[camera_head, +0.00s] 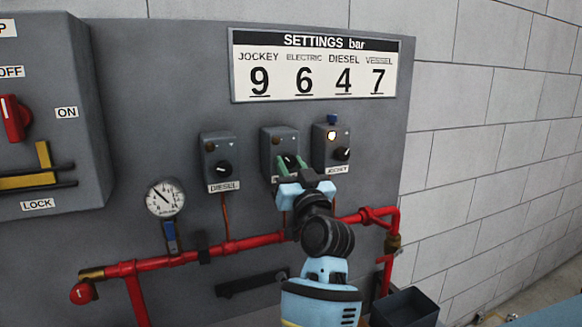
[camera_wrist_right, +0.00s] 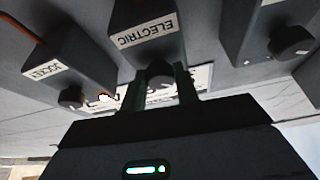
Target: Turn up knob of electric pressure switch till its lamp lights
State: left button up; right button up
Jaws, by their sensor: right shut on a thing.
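The electric pressure switch (camera_head: 271,137) is the middle of three grey boxes on the panel. Its lamp (camera_head: 276,141) looks dark in the head view. Its black knob (camera_wrist_right: 159,74) sits between the fingers of my right gripper (camera_head: 291,163), which is shut on it. The wrist view also shows the box with its ELECTRIC label (camera_wrist_right: 146,31), upside down. My gripper hides the label and most of the knob in the head view. My left gripper is not in view.
The jockey switch (camera_head: 326,153) stands close on the right with its lamp (camera_head: 331,135) lit. The diesel switch (camera_head: 218,150) is on the left. A settings sign (camera_head: 315,65) reads electric 6. A red pipe (camera_head: 255,243) and a gauge (camera_head: 165,198) lie below.

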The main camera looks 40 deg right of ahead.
jog(key=o, duration=1)
jog(key=shift+c, duration=0.2)
jog(key=b+v, duration=0.1)
jog(key=v, duration=0.6)
jog(key=shift+s+f, duration=0.2)
jog(key=shift+s, duration=0.15)
jog(key=shift+a, duration=0.1)
